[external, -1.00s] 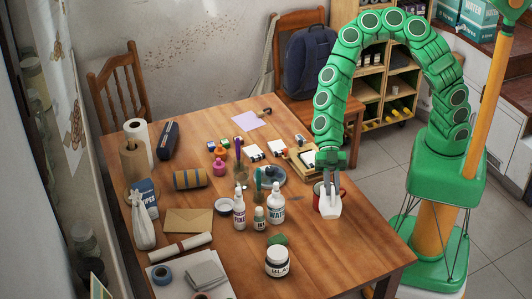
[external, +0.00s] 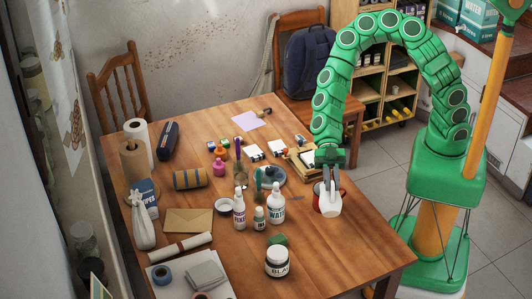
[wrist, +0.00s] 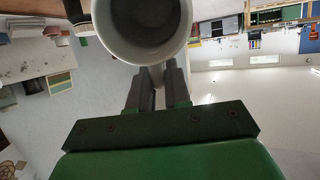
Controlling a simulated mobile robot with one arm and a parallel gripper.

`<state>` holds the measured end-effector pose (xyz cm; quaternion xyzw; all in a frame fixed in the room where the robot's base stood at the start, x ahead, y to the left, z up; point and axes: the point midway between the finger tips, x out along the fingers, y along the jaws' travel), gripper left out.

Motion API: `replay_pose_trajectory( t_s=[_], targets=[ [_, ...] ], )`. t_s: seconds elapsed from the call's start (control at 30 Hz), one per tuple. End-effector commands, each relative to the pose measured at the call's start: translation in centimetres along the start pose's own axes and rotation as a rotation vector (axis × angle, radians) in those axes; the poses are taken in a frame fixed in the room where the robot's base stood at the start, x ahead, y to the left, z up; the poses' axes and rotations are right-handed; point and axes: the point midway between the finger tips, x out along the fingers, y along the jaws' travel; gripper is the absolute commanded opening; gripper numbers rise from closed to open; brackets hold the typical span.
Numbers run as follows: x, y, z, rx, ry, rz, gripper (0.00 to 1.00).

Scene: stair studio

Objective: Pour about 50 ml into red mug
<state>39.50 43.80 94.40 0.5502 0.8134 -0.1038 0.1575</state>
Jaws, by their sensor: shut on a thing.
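My gripper (external: 331,186) points down near the table's right side and is shut on a white vessel (external: 330,207). In the wrist view, the vessel (wrist: 145,52) is between the fingers (wrist: 158,88), its round mouth facing the camera with a grey inside. It looks tilted. I cannot tell how much liquid it holds, and no stream shows. The red mug (external: 317,200) stands on the table right behind the vessel, which hides much of it. I cannot tell whether the two touch or what is in the mug.
The wooden table (external: 345,250) is clear at its front right. White bottles (external: 276,207) and a black-labelled jar (external: 278,262) stand to the left. A wooden tray (external: 297,163) lies behind the mug.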

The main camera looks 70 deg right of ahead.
Motion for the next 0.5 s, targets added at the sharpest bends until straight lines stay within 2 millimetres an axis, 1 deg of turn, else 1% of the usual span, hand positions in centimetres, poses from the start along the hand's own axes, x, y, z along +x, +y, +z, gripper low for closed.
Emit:
replay_pose_trajectory(
  t_s=[0.5],
  targets=[
    [-0.22,0.00,-0.06,0.001,0.023,0.000,0.00]
  ],
)
